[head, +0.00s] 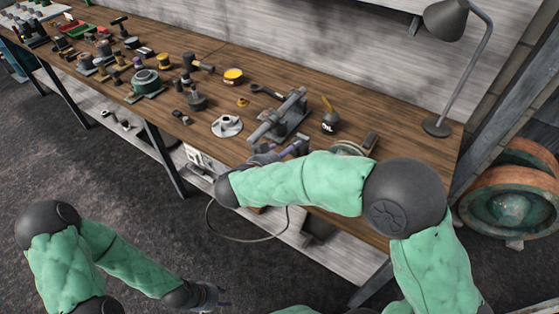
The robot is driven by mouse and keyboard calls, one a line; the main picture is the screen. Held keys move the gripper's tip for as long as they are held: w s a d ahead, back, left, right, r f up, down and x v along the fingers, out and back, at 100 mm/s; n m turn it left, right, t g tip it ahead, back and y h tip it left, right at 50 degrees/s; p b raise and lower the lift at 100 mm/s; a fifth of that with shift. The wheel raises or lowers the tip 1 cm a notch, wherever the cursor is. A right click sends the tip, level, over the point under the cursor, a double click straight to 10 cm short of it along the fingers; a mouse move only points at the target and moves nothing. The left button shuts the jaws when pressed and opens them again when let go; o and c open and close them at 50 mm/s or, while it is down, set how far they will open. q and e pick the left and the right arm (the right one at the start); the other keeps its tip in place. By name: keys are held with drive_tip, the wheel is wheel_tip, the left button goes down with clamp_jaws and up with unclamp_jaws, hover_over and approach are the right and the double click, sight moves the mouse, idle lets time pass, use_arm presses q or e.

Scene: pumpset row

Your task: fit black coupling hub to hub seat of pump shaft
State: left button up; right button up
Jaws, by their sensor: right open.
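A grey bench fixture (280,118) with a long bar across its top stands on the wooden bench; it may carry the pump shaft, but the hub seat cannot be made out. A dark round part (197,102) on the bench to its left may be the black coupling hub; I cannot be sure. My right gripper (278,153) is open at the bench's front edge, just in front of the fixture, partly hidden by my forearm. My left gripper (210,296) is low over the floor, clear of the bench; its fingers are too small and dark to read.
A silver flanged part (227,126) and a yellow-topped tin (233,76) stand on the bench. A black can with a yellow spout (330,121) is right of the fixture. A desk lamp (437,126) stands at the right end. Many small parts crowd the left.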

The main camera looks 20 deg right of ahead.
drive_tip(key=b+x, duration=0.2)
drive_tip(key=x, duration=0.3)
drive_tip(key=shift+w+d+f, duration=0.15)
drive_tip(key=shift+w+d, duration=0.15)
drive_tip(key=shift+d, duration=0.05)
drive_tip(key=c, duration=1.6)
drive_tip(key=o, duration=0.8)
drive_tip(key=shift+r, duration=0.3)
drive_tip(key=c, duration=0.8)
